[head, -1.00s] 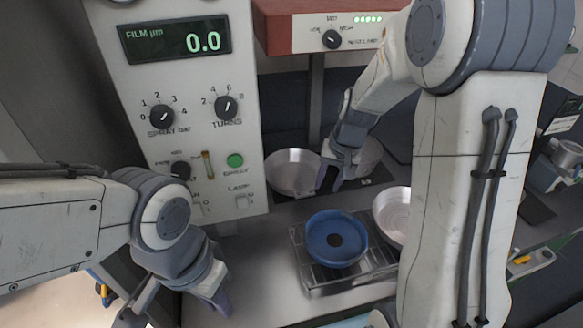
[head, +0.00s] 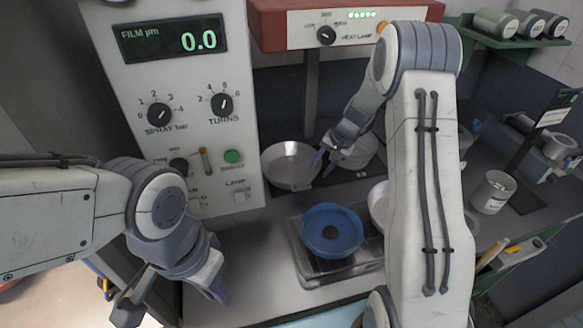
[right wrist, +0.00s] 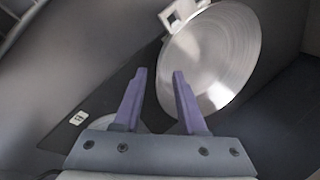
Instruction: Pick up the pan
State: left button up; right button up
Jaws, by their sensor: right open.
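A shallow silver pan (head: 290,164) lies on the dark surface at the back, beside the control panel. A second pale pan (head: 358,155) is partly hidden behind my right gripper (head: 324,164), and a third (head: 377,203) is partly covered by my right arm. My right gripper is open and empty at the first pan's right rim. In the right wrist view, the purple fingers of this gripper (right wrist: 159,72) are apart, with one tip near the edge of a shiny round pan (right wrist: 213,58). My left gripper (head: 180,298) hangs low at the left; its opening is unclear.
A blue round pan-like piece (head: 332,229) sits on a rack (head: 308,268) at the front. The control panel (head: 170,100) stands at the left, and a red-topped unit (head: 290,24) overhangs the back. A white canister (head: 493,191) stands at the right.

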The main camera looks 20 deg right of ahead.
aim_at(318, 171)
jog(key=shift+x, duration=1.5)
jog(key=shift+s, duration=0.1)
grip_shut()
